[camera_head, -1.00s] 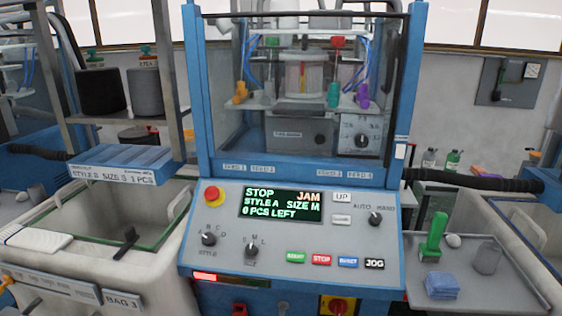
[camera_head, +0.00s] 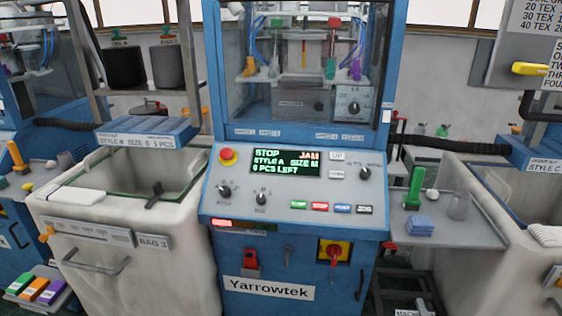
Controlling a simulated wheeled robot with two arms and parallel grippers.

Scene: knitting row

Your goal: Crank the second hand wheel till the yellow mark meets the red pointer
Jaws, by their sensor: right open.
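The middle blue knitting machine (camera_head: 300,268) faces me, labelled Yarrowtek. Its screen (camera_head: 284,161) reads STOP, JAM, style A, size M, 0 pcs left. Behind its window is a narrow upright strip with red and yellow (camera_head: 303,52); I cannot tell whether it belongs to a wheel. I cannot make out a hand wheel, its yellow mark or its red pointer. Neither of my grippers can be made out in this view.
A pale bin (camera_head: 125,235) stands left of the machine, another (camera_head: 520,225) at the right. A red-and-yellow switch (camera_head: 334,252) is on the machine's front.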

